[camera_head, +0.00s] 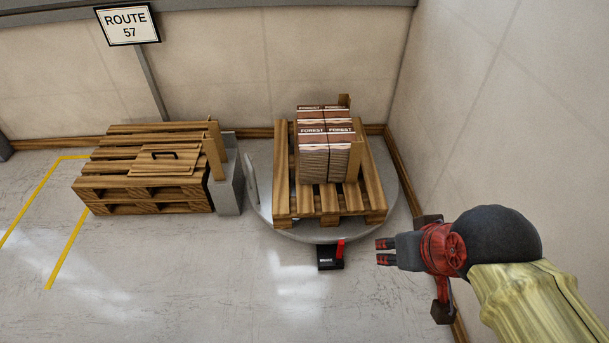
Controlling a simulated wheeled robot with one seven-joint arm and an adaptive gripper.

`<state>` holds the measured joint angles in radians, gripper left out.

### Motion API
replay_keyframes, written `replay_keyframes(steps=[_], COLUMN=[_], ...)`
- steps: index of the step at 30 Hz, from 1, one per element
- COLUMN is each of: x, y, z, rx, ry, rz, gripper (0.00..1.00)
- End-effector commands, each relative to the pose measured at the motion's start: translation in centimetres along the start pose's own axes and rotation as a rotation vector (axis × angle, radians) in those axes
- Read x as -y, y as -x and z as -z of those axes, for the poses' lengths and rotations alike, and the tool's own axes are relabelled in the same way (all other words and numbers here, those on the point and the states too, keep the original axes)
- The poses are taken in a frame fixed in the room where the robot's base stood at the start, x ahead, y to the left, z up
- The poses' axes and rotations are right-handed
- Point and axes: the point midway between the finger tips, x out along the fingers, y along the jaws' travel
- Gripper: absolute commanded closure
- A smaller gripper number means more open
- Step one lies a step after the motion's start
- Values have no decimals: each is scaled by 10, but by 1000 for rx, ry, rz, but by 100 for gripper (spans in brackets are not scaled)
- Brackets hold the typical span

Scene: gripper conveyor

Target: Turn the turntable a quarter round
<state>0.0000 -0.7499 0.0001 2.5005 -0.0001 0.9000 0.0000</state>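The turntable (265,222) is a round grey disc low on the floor near the middle of the view. A wooden pallet (285,203) lies on it, carrying a stack of brown and white boxes (327,157) marked FOREST. A grey upright piece (251,180) stands at the turntable's left rim. A small black box (330,262) with a red lever (340,248) sits at its front edge. My gripper (378,252) is right of the black box, pointing left, with its two fingers apart and nothing between them. It appears clear of the turntable.
Stacked wooden pallets (150,185) with a handled board on top stand at the left beside a grey block (227,180). A wall is close on the right, another behind. Yellow lines (66,250) mark the floor at left. The front floor is clear. A ROUTE 57 sign (127,25) is at upper left.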

Motion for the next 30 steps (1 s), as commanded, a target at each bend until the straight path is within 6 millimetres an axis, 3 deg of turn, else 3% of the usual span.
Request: replay_keyframes(steps=[13,17,30], x=[0,0,0], y=[67,68,66], z=[36,37,35], rx=[-1,-1,-1], ry=[0,0,0], rz=[0,0,0], gripper=[93,100,100])
